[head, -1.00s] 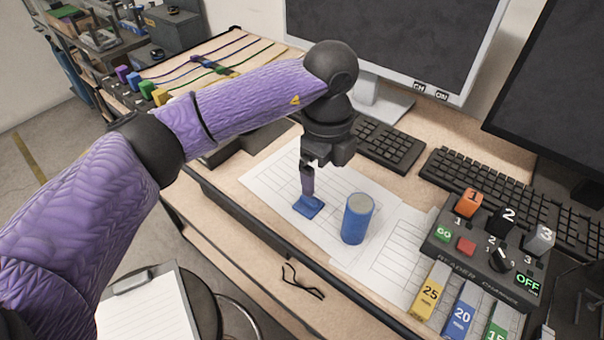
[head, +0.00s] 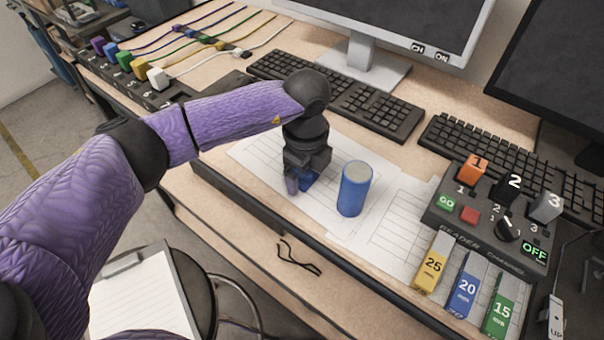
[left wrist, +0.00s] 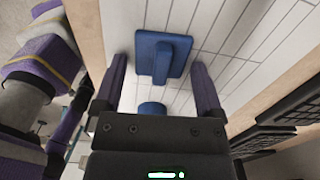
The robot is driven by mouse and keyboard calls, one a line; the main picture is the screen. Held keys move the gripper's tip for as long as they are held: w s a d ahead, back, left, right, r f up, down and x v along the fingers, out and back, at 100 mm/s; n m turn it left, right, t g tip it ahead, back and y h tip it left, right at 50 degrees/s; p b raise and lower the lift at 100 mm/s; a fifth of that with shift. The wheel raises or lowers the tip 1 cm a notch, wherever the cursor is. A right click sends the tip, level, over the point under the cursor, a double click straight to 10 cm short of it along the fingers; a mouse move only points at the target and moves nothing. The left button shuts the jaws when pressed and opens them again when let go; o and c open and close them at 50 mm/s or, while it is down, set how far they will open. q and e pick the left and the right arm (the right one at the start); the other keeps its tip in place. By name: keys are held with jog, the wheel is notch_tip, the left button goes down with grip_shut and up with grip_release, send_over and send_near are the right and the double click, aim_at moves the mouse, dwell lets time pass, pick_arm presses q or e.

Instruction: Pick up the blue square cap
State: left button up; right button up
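The blue square cap (head: 310,180) lies on the white ruled paper, partly hidden by my left gripper in the head view. In the left wrist view the cap (left wrist: 177,53) shows as a flat square plate with a raised bar. My left gripper (head: 301,184) points down at the cap. Its two purple fingers stand apart, and the left wrist view shows the open gripper (left wrist: 159,85) with the bar lined up between the fingers, nothing held. In the head view one fingertip is mostly hidden. My right gripper is not in view.
A blue cylinder (head: 354,190) stands upright on the paper, close to the right of my left gripper. A control box (head: 490,215) and coloured numbered blocks (head: 462,293) are farther right. Keyboards (head: 375,112) and a monitor stand (head: 362,65) are behind. Glasses (head: 298,262) lie near the front edge.

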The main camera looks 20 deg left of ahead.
pick_arm(q)
jog(key=c, duration=1)
